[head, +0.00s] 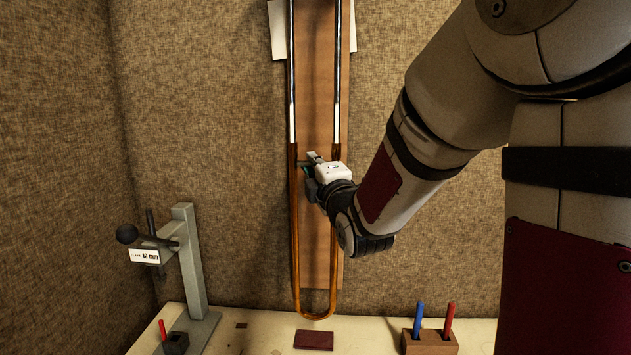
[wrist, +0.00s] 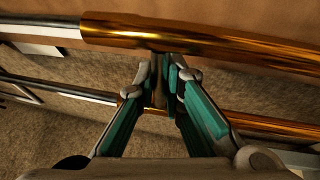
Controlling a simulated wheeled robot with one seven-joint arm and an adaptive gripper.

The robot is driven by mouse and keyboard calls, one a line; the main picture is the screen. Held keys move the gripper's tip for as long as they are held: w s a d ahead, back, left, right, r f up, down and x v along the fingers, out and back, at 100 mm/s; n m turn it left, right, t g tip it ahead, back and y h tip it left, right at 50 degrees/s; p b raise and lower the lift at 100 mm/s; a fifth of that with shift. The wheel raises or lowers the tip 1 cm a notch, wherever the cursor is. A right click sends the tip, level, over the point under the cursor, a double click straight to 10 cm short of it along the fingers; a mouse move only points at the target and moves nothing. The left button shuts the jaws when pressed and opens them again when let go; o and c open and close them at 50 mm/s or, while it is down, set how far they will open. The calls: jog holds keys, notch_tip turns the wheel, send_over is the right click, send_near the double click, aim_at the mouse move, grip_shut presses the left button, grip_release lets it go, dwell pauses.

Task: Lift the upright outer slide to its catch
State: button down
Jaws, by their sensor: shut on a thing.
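The outer slide (head: 296,240) is a long U-shaped brass tube, upright, with its bend near the bench. Its two legs meet silvery inner tubes (head: 291,75) above, in front of a brown board (head: 317,100). My gripper (head: 311,161) is at the upper part of the brass legs, near the cross brace. In the wrist view my gripper (wrist: 165,85) has its teal-padded fingers closed on the brace (wrist: 157,80) between the two brass tubes (wrist: 200,38). The catch cannot be made out in either view.
A grey clamp stand (head: 190,265) with a black knob and a label stands at left. A dark red block (head: 314,340) lies on the bench below the slide's bend. A wooden block (head: 430,343) holds a blue and a red tool at right. A small dark holder (head: 176,343) is at front left.

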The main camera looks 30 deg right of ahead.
notch_tip(320, 180, up, 28)
jog(key=p, duration=0.3)
jog(key=shift+f, duration=0.15)
jog(key=shift+s, duration=0.1)
jog(key=c, duration=2.1)
grip_release()
jog(key=o, duration=0.4)
jog(key=shift+o, duration=0.2)
jog(key=shift+f, duration=0.1)
jog(key=v, duration=1.1)
jog(key=shift+s+f, duration=0.15)
jog(key=shift+s, duration=0.25)
